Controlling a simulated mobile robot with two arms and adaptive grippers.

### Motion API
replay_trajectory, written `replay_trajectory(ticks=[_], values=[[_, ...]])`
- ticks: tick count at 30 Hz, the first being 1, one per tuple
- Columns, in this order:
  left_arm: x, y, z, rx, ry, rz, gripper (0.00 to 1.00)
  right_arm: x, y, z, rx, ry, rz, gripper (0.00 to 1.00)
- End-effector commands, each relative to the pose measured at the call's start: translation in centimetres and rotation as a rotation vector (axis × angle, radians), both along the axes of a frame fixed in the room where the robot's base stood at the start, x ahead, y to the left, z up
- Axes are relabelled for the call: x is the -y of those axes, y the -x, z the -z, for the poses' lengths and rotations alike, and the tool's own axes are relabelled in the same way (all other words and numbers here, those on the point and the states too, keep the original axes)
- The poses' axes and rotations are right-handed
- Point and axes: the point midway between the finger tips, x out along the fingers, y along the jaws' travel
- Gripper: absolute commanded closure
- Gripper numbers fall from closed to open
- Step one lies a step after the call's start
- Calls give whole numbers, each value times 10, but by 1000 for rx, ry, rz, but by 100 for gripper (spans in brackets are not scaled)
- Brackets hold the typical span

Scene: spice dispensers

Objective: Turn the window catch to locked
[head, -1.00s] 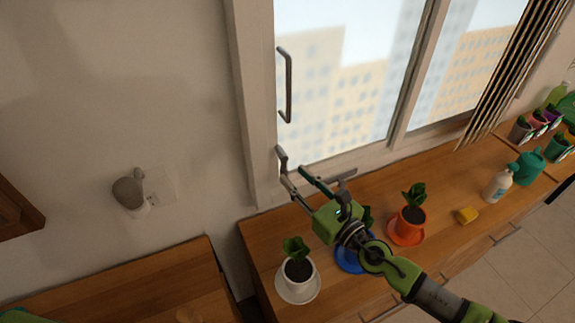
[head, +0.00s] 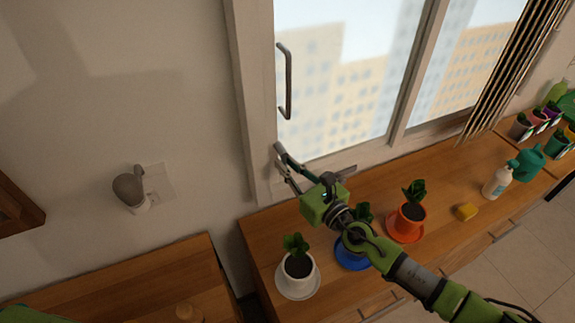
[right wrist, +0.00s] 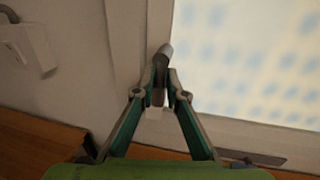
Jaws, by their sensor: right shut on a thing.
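The window catch (head: 279,147) is a small grey lever low on the left side of the window frame, below the long pull handle. In the right wrist view the catch (right wrist: 164,54) stands up between the fingertips, tilted slightly right at its top. My right gripper (head: 281,160) is shut on the catch; in its wrist view the fingertips (right wrist: 160,82) press it from both sides. The lower part of the catch is partly hidden by the fingers. My left gripper is not in view.
A wooden counter (head: 345,283) runs under the window (head: 335,80). A white-potted plant (head: 297,270), a blue-potted plant partly behind my arm, and an orange-potted plant (head: 405,222) stand there. A yellow sponge (head: 466,212) and white bottle (head: 497,181) are farther right.

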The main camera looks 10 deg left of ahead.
Motion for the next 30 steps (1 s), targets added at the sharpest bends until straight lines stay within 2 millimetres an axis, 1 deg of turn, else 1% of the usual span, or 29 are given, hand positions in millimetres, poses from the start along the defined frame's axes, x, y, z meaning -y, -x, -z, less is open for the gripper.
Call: replay_trajectory(ticks=[5,9,12,16,24,25,26,27,30], values=[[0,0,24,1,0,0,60,-4,3,8,-78,-117,0,100],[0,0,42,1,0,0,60,-8,6,6,-174,-260,0,100],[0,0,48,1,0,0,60,-10,7,4,-236,-349,1,100],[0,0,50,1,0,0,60,-11,8,0,-273,-404,1,100],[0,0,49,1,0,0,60,-11,7,-1,-276,-406,0,100],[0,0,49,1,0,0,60,-11,7,-1,-276,-406,0,82],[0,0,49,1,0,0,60,-11,7,-1,-276,-406,0,75],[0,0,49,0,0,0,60,-11,7,-1,-276,-406,0,70],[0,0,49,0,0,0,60,-11,7,-1,-276,-405,1,70]])
